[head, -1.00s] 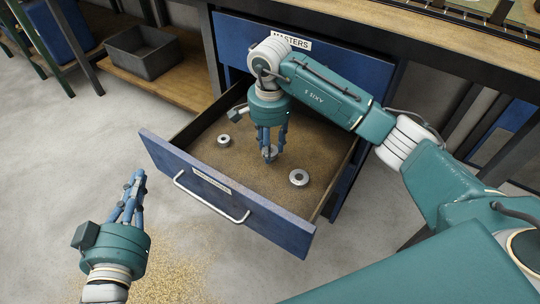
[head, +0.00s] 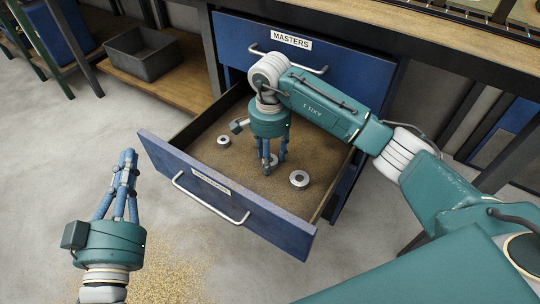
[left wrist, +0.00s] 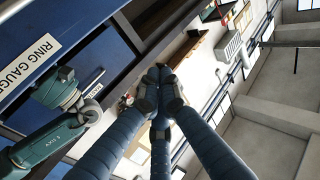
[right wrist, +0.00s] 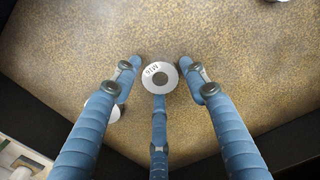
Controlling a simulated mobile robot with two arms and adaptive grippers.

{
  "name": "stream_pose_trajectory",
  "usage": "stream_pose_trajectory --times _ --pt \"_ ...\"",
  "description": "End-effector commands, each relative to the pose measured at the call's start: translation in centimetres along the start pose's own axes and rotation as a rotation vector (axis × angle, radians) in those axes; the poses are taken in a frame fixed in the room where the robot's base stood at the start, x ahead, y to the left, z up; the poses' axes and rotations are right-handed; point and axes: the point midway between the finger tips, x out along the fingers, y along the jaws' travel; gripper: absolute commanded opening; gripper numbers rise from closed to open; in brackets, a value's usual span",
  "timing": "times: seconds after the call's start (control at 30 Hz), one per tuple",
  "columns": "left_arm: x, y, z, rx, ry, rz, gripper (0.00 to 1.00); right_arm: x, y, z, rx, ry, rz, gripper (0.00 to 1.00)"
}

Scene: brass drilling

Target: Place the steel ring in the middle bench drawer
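The steel ring (right wrist: 148,80) lies flat on the brown floor of the open blue drawer (head: 172,152), its marked face up. My right gripper (head: 273,161) points down into the drawer above this ring. In the right wrist view its three fingers (right wrist: 160,80) are spread around the ring, with gaps at the two side fingers; whether the lower finger touches it I cannot tell. My left gripper (head: 129,155) is outside the drawer, left of its front, with fingertips together and nothing between them (left wrist: 160,88).
Two other steel rings lie in the drawer, one at the left (head: 223,141) and one at the right (head: 299,179). A closed drawer marked MASTERS (head: 345,65) is above. A grey bin (head: 146,52) stands on a low shelf. Brass shavings (head: 170,275) lie on the floor.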

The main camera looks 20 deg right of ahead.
Motion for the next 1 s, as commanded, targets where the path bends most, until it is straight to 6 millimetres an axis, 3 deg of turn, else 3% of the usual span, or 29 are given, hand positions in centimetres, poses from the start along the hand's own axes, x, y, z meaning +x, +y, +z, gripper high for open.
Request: stream_pose_trajectory --times 0.4,0.67,1.0 --pt "0.0 0.0 0.3 -0.001 -0.020 0.000 0.00 -0.2 0.0 0.0 0.000 0.000 0.001 0.54" --pt "-1.2 -0.6 5.3 0.003 -0.246 -0.013 0.00 -3.7 -0.1 -0.1 -0.001 0.003 -0.003 0.54" --pt "-5.5 -1.6 12.3 0.005 -0.592 -0.034 0.00 -9.3 0.0 -0.1 0.000 0.002 -0.001 0.54"
